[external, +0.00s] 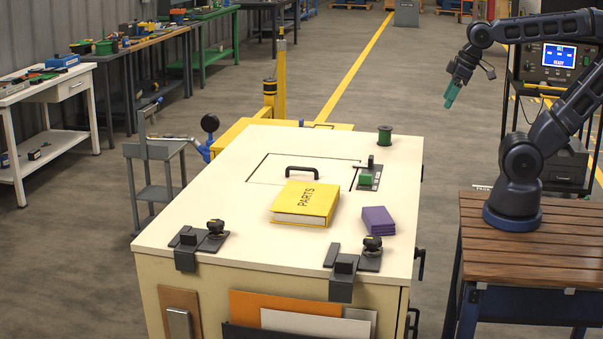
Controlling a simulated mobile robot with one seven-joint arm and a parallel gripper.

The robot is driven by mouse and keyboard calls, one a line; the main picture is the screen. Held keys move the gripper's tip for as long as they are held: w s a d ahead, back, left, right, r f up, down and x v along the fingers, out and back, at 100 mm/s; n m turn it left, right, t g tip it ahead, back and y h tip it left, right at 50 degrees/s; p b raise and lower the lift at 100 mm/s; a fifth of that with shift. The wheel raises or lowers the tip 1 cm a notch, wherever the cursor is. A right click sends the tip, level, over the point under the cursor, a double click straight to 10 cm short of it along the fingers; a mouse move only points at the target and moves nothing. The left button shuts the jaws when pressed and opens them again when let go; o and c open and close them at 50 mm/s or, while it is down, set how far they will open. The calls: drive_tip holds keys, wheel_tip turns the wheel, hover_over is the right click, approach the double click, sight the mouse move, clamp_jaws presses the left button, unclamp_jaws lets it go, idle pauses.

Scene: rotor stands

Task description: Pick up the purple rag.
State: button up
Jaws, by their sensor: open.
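The purple rag (378,220) lies folded in a small stack on the cream cabinet top (230,186), near its right edge. It sits to the right of a yellow PARTS book and just behind a black clamp knob. My gripper (449,101) hangs in the air at the upper right, beyond the right side of the cabinet, pointing down. Its teal fingers are open and I see nothing in them. It is well apart from the rag. No part of the rag is hidden by my arm.
The thick yellow book (305,204), a black handle (302,171), a green switch (366,179) and a green spool (384,136) are on the cabinet top. Black clamps (345,264) line its front edge. A wooden table (560,240) stands right, across a gap.

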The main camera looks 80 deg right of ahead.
drive_tip(key=n+g+h, duration=0.3)
drive_tip(key=n+h, duration=0.1)
drive_tip(key=n, duration=1.8)
hover_over(379, 216)
drive_tip(key=s+a, duration=0.2)
drive_tip(key=a, duration=0.2)
wheel_tip(379, 216, down, 14)
drive_tip(key=shift+w+x, duration=0.15)
drive_tip(key=shift+x, duration=2.4)
drive_tip(key=shift+w+x, duration=0.1)
drive_tip(key=shift+x, duration=2.5)
drive_tip(key=shift+r, duration=0.15)
drive_tip(key=c, duration=1.1)
drive_tip(key=shift+r, duration=0.1)
